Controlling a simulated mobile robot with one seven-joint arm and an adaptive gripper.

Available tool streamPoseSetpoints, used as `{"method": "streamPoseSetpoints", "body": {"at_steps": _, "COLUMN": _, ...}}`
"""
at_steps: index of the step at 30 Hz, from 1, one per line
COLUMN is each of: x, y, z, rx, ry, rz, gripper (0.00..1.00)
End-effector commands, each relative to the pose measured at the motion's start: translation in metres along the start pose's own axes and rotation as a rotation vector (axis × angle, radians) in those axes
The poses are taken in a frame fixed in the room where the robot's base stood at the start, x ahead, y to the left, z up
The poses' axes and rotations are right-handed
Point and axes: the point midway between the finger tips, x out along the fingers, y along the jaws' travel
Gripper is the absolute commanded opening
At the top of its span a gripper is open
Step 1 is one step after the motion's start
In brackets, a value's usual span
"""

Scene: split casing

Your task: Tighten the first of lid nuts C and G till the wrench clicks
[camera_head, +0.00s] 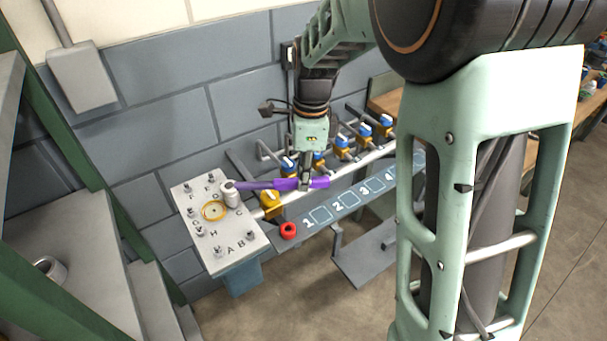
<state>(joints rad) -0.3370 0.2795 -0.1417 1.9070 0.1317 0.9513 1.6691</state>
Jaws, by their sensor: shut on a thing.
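My gripper (305,183) is shut on the purple wrench (262,184) near the right end of its handle. The wrench lies almost level and reaches left over the pale casing lid (232,265). Its grey socket head (231,193) stands upright at the lid's right edge, just above the letter C, and hides whatever nut is under it. Whether it is fully seated I cannot tell. Nut G (200,232) appears to be on the lid's left side, beside blurred lettering. Several other lettered nuts stand around the lid's edge.
An orange ring (214,210) lies mid-lid. Several blue-topped valves (341,142) line the pipe behind a numbered grey shelf (350,200). A green post (75,150) stands at left.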

Motion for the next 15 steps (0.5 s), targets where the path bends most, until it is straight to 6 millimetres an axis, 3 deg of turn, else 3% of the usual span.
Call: {"method": "streamPoseSetpoints", "body": {"at_steps": 15, "x": 0.014, "y": -0.001, "z": -0.001, "rx": 0.000, "ry": -0.001, "rz": -0.002, "gripper": 0.00}}
